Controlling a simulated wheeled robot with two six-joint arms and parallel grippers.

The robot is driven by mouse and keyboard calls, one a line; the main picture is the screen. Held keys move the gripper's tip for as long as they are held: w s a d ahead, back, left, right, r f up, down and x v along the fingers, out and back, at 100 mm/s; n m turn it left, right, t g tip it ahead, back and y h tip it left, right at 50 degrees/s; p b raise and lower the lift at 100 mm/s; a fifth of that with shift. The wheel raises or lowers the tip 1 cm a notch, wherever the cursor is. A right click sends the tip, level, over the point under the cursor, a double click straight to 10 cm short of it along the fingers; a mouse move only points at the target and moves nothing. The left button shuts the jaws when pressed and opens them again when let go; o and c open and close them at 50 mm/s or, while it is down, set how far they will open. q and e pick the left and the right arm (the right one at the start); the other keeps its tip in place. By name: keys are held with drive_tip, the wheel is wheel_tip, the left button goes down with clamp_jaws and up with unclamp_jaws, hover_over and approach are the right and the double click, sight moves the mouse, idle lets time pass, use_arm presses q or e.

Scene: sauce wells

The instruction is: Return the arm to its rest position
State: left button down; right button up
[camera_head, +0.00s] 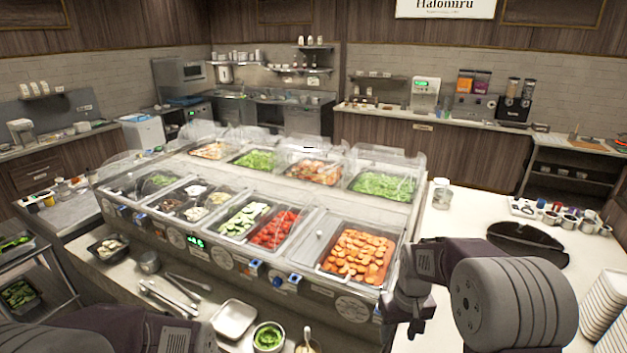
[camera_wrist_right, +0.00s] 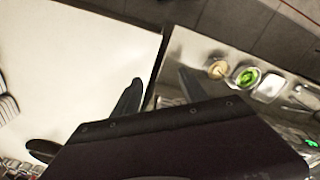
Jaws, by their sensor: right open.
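My right arm comes in from the lower right in the head view. Its gripper (camera_head: 405,318) hangs pointing down at the front right corner of the food counter (camera_head: 357,308), beside the white worktop (camera_head: 455,290). It is open, and nothing shows between its fingers. In the right wrist view, dark finger parts stand out against the white worktop (camera_wrist_right: 75,50). Parts of my left arm show along the bottom left edge of the head view, but its gripper is out of sight.
A green sauce well (camera_head: 268,337), a white square dish (camera_head: 234,319) and tongs (camera_head: 168,298) lie on the front ledge. A pan of orange slices (camera_head: 360,255) is close to the right gripper. A dark oval tray (camera_head: 527,242) and stacked white dishes (camera_head: 606,305) stand at right.

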use_arm(q)
wheel_tip(320, 180, down, 8)
drive_tip(key=b, duration=0.7)
drive_tip(key=shift+w+f, duration=0.25)
drive_tip(key=shift+w, duration=0.15)
use_arm(e)
drive_tip(key=s+a+f+m, duration=0.1)
drive_tip(key=s+a+f, duration=0.1)
drive_tip(key=s+f, duration=0.8)
drive_tip(key=s, duration=0.3)
drive_tip(key=shift+s+a+t, duration=0.2)
drive_tip(key=shift+t, duration=0.1)
use_arm(q)
drive_tip(key=shift+s, duration=0.1)
